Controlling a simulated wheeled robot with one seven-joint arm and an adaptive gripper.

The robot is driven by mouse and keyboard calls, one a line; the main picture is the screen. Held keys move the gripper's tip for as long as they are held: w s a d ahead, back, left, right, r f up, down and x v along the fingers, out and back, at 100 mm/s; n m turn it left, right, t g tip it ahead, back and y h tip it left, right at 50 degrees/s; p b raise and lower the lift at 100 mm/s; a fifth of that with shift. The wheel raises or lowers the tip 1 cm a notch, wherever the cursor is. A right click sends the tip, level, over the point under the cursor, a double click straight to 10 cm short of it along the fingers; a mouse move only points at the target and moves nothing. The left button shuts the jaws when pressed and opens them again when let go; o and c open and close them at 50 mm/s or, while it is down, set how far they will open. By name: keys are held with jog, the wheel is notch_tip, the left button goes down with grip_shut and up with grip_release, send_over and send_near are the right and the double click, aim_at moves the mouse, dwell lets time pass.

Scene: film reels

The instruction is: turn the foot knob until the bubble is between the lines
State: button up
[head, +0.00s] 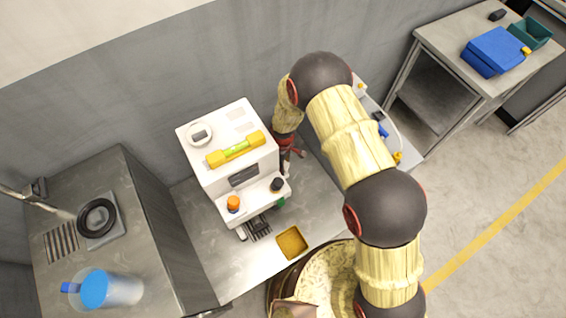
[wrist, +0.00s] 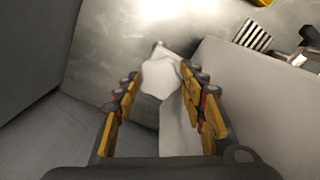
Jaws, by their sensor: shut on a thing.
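A white machine (head: 228,150) stands on the metal counter against the wall. A yellow spirit level (head: 235,150) with a green vial lies on its top, slightly slanted in the picture. The bubble and lines are too small to make out. My gripper (head: 291,156) is low at the machine's right side, partly hidden by my arm. In the wrist view my gripper (wrist: 160,80) has its yellow fingers on either side of a pale, faceted foot knob (wrist: 159,72), shut on it. The knob is hidden in the head view.
The machine's front has an orange knob (head: 233,203) and a black knob (head: 277,184). A yellow tray (head: 291,243) lies on the counter in front. A blue-lidded jug (head: 96,290) stands on the left cabinet. A blue box (head: 494,52) sits on the right table.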

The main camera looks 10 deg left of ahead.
jog(key=m, duration=0.4)
jog(key=shift+m+p, duration=0.35)
jog(key=shift+m, duration=0.05)
dwell(0.4)
jog(key=o, duration=1.2)
jog(key=shift+c, duration=0.2)
jog(key=shift+r, duration=0.1)
notch_tip(320, 180, up, 12)
jog(key=shift+w, duration=0.1)
